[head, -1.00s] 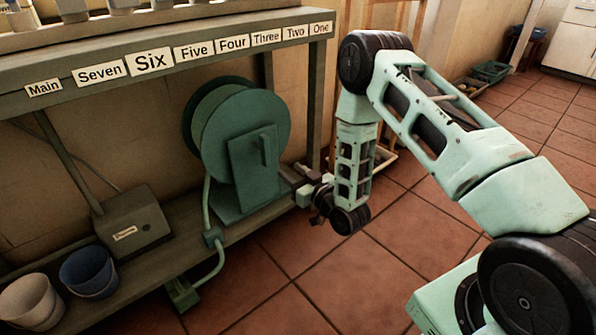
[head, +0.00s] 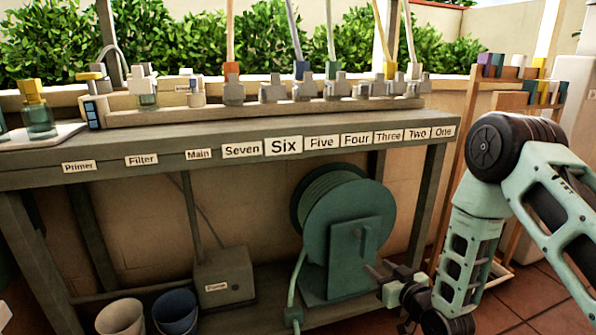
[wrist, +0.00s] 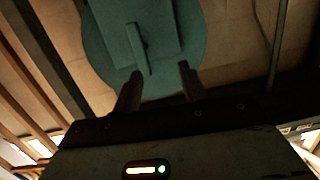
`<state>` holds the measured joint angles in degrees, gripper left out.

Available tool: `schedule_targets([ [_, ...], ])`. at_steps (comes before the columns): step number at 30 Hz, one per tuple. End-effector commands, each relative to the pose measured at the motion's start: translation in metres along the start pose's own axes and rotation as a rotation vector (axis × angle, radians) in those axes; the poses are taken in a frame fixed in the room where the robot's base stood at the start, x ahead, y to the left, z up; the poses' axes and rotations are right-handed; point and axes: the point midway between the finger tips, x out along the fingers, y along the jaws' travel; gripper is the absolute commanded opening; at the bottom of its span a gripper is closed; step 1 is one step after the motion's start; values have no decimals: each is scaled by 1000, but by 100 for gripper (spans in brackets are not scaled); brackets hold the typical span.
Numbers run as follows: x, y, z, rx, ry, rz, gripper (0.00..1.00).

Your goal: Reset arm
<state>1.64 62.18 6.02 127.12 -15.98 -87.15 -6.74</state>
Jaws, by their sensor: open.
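My arm reaches in from the right in the head view, bent down at the elbow. My gripper (head: 376,280) is low, beside the right side of the green hose reel (head: 350,222) under the bench. In the wrist view my gripper (wrist: 160,72) shows two fingers apart with nothing held between them. The reel (wrist: 185,40) and its upright handle bar (wrist: 138,45) lie beyond the fingertips. The exact gap between fingers and reel cannot be told.
The bench (head: 120,180) carries labels and a row of valves (head: 320,88). A white bucket (head: 122,318), a blue bucket (head: 175,310) and a grey box (head: 223,277) stand below. A wooden rack (head: 470,130) stands right of the bench, close behind my arm.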

Motion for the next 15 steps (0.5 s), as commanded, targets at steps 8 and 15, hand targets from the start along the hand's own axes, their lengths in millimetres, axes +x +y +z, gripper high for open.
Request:
schedule_targets([
  [8,-16,-87,-58,-29,-373,-121,42],
  [15,-94,-155,-90,-82,-715,-206,42],
])
